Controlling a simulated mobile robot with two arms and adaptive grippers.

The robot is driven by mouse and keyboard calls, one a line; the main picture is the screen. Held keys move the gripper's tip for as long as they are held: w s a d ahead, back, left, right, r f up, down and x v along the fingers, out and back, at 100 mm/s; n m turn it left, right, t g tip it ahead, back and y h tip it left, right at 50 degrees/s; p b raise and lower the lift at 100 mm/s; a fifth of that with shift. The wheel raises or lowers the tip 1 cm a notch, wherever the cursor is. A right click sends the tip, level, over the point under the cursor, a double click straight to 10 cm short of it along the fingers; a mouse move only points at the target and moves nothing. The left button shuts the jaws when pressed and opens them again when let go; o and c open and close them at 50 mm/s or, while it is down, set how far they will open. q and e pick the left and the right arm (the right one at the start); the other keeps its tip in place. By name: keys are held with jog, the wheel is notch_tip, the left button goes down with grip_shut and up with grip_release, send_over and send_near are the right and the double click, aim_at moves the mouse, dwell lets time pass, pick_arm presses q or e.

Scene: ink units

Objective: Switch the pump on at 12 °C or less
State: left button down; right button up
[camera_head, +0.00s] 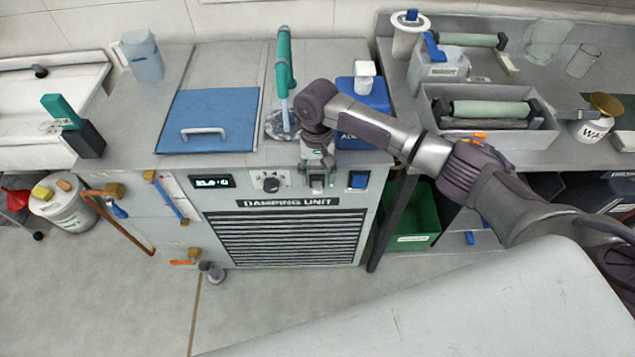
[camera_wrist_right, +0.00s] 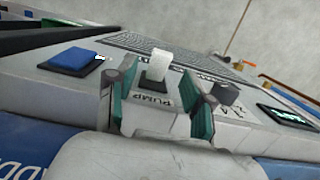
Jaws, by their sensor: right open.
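The grey damping unit (camera_head: 288,202) has a dark temperature display (camera_head: 212,182) with lit characters too blurred to read; the display also shows in the wrist view (camera_wrist_right: 285,116). A white switch (camera_wrist_right: 157,66) stands up from the panel, with the label PUMP beside it. My right gripper (camera_head: 317,172) is at the panel, pointing down over the switch. In the wrist view its teal fingers (camera_wrist_right: 158,80) are open, one on each side of the switch. Contact cannot be told. A small green light shows near the gripper in the head view. My left gripper is not in view.
A round knob (camera_head: 270,184) is left of the gripper, and a blue switch (camera_head: 357,180) is right of it. A teal-handled tool (camera_head: 284,65) stands behind.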

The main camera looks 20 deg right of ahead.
aim_at(317, 184)
notch_tip(317, 184, up, 8)
jog(key=w, duration=0.1)
jog(key=shift+d, duration=0.15)
dwell(0.4)
